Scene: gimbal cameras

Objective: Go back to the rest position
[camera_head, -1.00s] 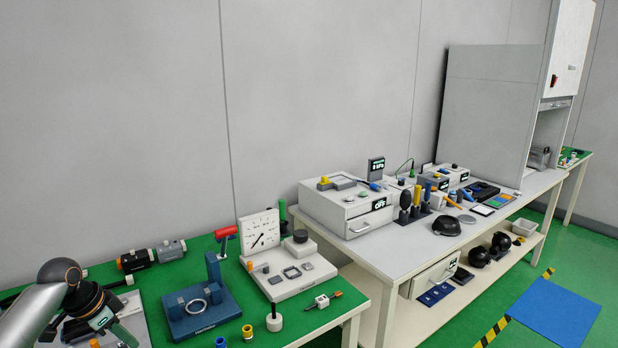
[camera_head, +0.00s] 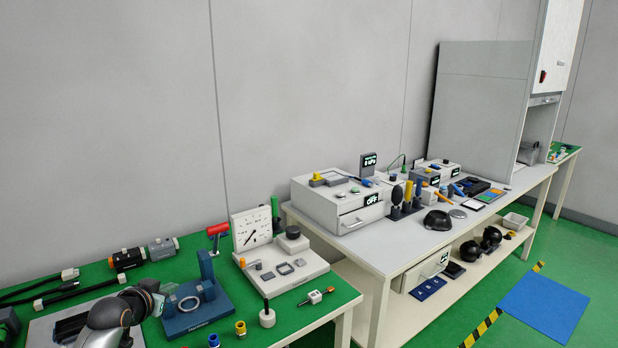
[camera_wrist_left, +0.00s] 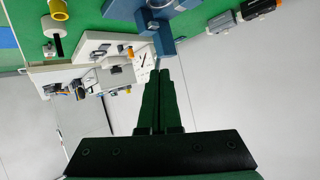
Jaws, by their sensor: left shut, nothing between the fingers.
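My left gripper (camera_head: 154,298) is at the lower left of the head view, over the green table (camera_head: 330,305), beside the blue press-like fixture (camera_head: 196,312). Its fingers are largely hidden by the wrist there. In the left wrist view the dark green fingers (camera_wrist_left: 164,74) lie together with nothing between them. The blue fixture (camera_wrist_left: 163,36) shows just beyond the fingertips in that view; I cannot tell the gap. My right gripper is in neither view.
A white dial-gauge stand (camera_head: 250,231) stands right of the fixture. Small parts, including a yellow ring piece (camera_head: 240,328), lie near the front edge. Black connectors (camera_head: 128,259) lie behind. A white bench (camera_head: 385,255) with instruments stands farther right.

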